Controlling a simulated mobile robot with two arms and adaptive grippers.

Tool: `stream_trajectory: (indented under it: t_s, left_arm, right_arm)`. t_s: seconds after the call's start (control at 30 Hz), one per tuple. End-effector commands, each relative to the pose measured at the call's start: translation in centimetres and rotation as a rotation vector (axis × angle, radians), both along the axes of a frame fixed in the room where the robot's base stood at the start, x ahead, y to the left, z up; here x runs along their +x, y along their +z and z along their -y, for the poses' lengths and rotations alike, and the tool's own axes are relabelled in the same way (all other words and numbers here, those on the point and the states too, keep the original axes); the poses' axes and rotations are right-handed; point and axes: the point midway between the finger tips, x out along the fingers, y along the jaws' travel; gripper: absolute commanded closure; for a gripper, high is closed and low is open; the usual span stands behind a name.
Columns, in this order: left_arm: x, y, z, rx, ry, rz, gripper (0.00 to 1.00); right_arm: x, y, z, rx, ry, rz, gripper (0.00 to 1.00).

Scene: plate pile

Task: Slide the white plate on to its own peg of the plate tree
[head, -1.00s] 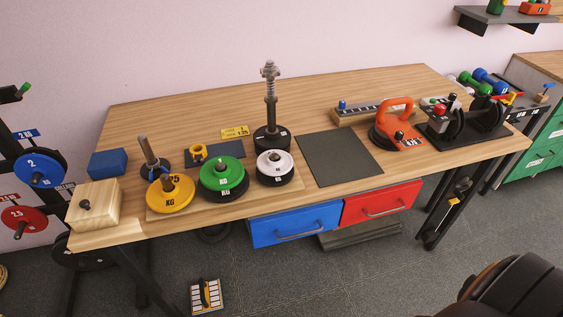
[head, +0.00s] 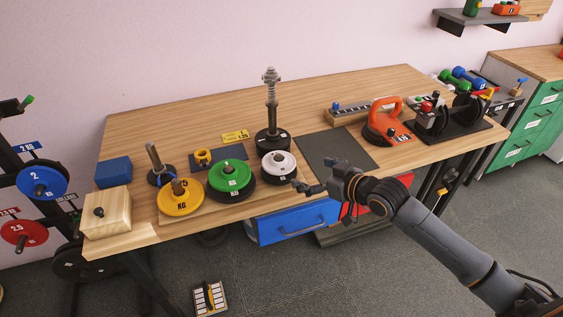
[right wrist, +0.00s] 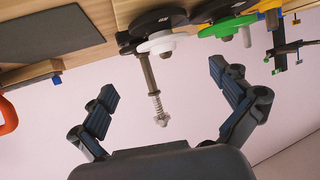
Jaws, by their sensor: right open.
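The white plate (head: 279,158) lies on top of a larger black plate at the right end of the wooden board on the bench. It shows at the top of the right wrist view (right wrist: 160,44). The plate tree (head: 18,150) stands at the far left, partly cut off, with a blue plate (head: 42,183) and a red plate (head: 25,236) on it. My right gripper (head: 308,188) is open and empty, just right of the white plate and near the bench's front edge, apart from it. My left gripper is out of view.
A green plate (head: 230,174) and a yellow plate (head: 181,194) share the board. An upright bar (head: 271,95) with a spring collar stands behind the white plate. An orange kettlebell-like weight (head: 384,118) is to the right. The dark mat (head: 338,146) is bare.

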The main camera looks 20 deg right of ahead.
Motion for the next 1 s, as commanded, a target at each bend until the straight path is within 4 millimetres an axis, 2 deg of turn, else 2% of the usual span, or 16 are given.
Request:
stream_trajectory:
  t_s: [0.07,0.4,0.67,0.83,1.0]
  left_arm:
    - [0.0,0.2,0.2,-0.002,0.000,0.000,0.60]
    - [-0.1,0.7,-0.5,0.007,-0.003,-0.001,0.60]
    - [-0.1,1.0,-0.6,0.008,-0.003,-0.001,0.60]
    - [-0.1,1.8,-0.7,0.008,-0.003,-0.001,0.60]
    - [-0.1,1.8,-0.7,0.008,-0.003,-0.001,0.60]
  right_arm:
    - [0.8,0.0,-0.4,0.005,0.003,0.002,0.00]
    - [6.1,-2.4,-2.7,0.005,0.002,0.001,0.00]
    - [7.7,-3.0,-3.5,0.004,0.003,0.001,0.00]
    - [9.7,-3.6,-4.5,0.003,0.002,0.001,0.00]
    - [11.2,-4.6,-5.2,0.002,0.003,0.001,0.00]
